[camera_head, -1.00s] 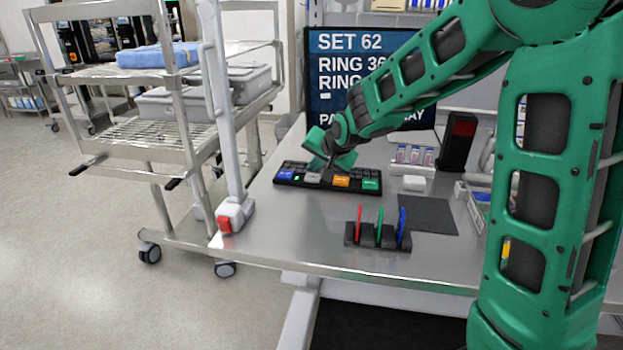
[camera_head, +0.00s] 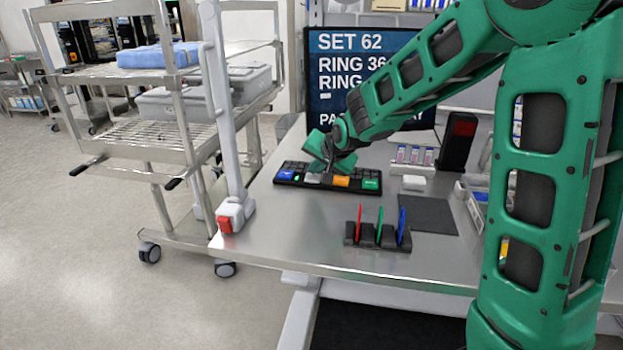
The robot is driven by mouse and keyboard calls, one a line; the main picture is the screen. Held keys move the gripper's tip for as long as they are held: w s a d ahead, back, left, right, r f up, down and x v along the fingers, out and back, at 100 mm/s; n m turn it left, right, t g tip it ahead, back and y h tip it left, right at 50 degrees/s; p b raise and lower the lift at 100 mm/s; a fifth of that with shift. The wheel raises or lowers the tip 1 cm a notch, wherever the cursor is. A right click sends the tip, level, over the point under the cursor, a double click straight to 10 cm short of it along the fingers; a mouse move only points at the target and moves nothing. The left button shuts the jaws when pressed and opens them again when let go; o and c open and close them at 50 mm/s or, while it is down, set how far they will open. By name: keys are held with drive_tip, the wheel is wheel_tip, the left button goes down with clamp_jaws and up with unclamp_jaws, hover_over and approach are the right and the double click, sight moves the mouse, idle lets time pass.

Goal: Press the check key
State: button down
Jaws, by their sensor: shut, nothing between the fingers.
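A black keypad (camera_head: 358,191) lies on the steel table beneath the screen. Its front row has a blue key (camera_head: 286,174), a grey key (camera_head: 312,179), an orange key (camera_head: 341,181) and a green key (camera_head: 371,184). The labels are too small to read, so I cannot tell which is the check key. My gripper (camera_head: 318,171) is shut and empty, pointing down over the keypad near the grey key. I cannot tell whether its tips touch a key. The hand hides some back keys.
A screen (camera_head: 330,42) behind reads "SET 62", partly covered by my arm. A black holder (camera_head: 367,237) with red, green and blue upright pieces stands in front, beside a dark mat (camera_head: 427,215). A rack of vials (camera_head: 412,158) stands right. A steel cart (camera_head: 150,130) is left.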

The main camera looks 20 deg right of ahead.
sight(315, 179)
drive_tip(key=shift+f, duration=0.5)
idle(0.3)
drive_tip(key=shift+r, duration=0.9)
drive_tip(key=shift+r, duration=2.55)
